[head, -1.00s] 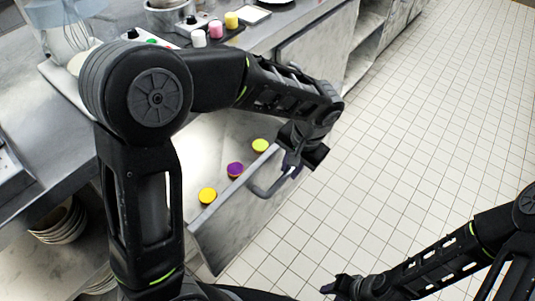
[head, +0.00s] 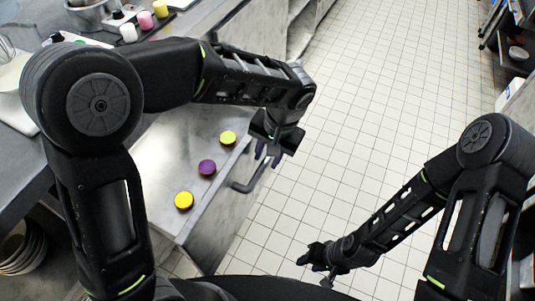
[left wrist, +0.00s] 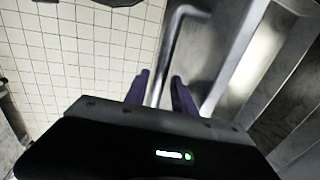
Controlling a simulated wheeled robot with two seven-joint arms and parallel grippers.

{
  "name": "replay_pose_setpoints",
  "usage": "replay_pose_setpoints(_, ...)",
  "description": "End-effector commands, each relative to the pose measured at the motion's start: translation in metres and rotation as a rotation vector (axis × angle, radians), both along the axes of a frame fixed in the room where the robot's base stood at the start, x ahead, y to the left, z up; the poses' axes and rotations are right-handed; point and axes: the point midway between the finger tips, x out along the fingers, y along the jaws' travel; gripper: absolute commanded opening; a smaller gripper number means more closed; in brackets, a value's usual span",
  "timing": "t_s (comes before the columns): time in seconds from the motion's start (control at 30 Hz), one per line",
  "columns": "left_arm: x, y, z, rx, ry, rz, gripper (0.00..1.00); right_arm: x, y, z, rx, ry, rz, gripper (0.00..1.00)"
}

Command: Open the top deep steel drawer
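The top deep steel drawer (head: 212,230) stands pulled out from the counter in the head view, its inside showing. Its bar handle (head: 241,187) is on the front face and also shows in the left wrist view (left wrist: 170,38). My left gripper (head: 267,152) is at the handle's far end. In the left wrist view its two fingers (left wrist: 160,76) are apart, with the handle bar running between them and gaps on the sides. My right gripper (head: 306,258) hangs over the floor, away from the drawer; its finger gap is unclear.
Two yellow discs (head: 184,201) (head: 228,138) and a purple disc (head: 207,167) lie in the drawer. Bowls (head: 22,247) are stacked under the counter at left. Small coloured jars (head: 145,20) stand on the counter. The tiled floor (head: 370,110) is clear.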

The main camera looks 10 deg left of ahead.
Motion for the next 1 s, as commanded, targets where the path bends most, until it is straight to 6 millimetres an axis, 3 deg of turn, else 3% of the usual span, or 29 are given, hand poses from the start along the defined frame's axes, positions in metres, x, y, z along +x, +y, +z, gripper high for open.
replay_pose_setpoints(0.47,0.000,-0.001,0.007,0.001,-0.001,0.000,0.40,0.000,0.000,0.001,0.000,0.000,0.000,0.36)
replay_pose_setpoints(0.8,-0.003,-0.011,0.058,-0.001,-0.003,-0.001,0.40,0.000,0.000,0.005,0.000,0.000,0.000,0.36)
replay_pose_setpoints(1.0,-0.004,-0.014,0.076,-0.001,0.000,0.001,0.40,0.000,0.000,0.006,0.000,0.000,0.000,0.36)
